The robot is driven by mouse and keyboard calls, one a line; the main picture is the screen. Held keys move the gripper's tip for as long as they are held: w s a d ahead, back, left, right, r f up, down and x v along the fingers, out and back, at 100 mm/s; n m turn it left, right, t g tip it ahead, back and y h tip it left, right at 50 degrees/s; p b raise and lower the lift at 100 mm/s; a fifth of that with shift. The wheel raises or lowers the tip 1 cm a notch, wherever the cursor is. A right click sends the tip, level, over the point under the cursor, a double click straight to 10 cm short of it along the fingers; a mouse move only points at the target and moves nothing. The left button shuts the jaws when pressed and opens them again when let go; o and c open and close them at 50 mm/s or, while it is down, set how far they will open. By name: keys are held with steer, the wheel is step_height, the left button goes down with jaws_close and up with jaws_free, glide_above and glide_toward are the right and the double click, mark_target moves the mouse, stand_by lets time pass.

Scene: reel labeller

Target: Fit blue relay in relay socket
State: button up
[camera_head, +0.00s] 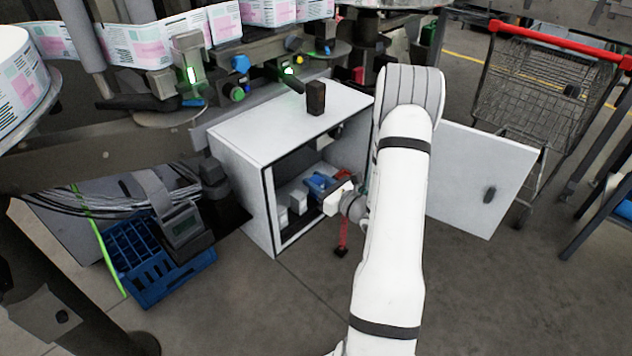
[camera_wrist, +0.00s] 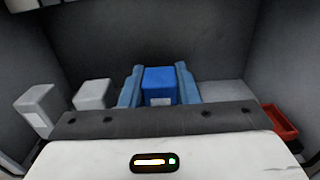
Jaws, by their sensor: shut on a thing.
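The blue relay (camera_wrist: 160,84) is a bright blue block in the middle of the wrist view. My gripper (camera_wrist: 158,88) is shut on it, with one blue-grey finger on each side. In the head view my gripper (camera_head: 326,186) reaches through the open front of the white cabinet (camera_head: 240,180), and blue shows at its tip. The relay socket cannot be made out; the relay's lower part and what lies under it are hidden behind the gripper body. I cannot tell whether the relay touches a socket.
Two grey blocks (camera_wrist: 93,93) (camera_wrist: 38,108) stand left of the relay inside the cabinet. A red tray (camera_wrist: 280,122) is at the right. The cabinet door (camera_head: 480,180) hangs open to the right. A dark block (camera_head: 316,98) stands on top. A blue crate (camera_head: 150,270) is on the floor.

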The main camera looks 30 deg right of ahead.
mark_target(321, 185)
steer(key=shift+f, duration=0.15)
steer(key=o, duration=1)
steer(key=shift+o, duration=0.2)
steer(key=shift+s, duration=0.1)
steer(key=v, duration=0.7)
steer(key=shift+s+d, duration=0.1)
steer(key=shift+s, duration=0.1)
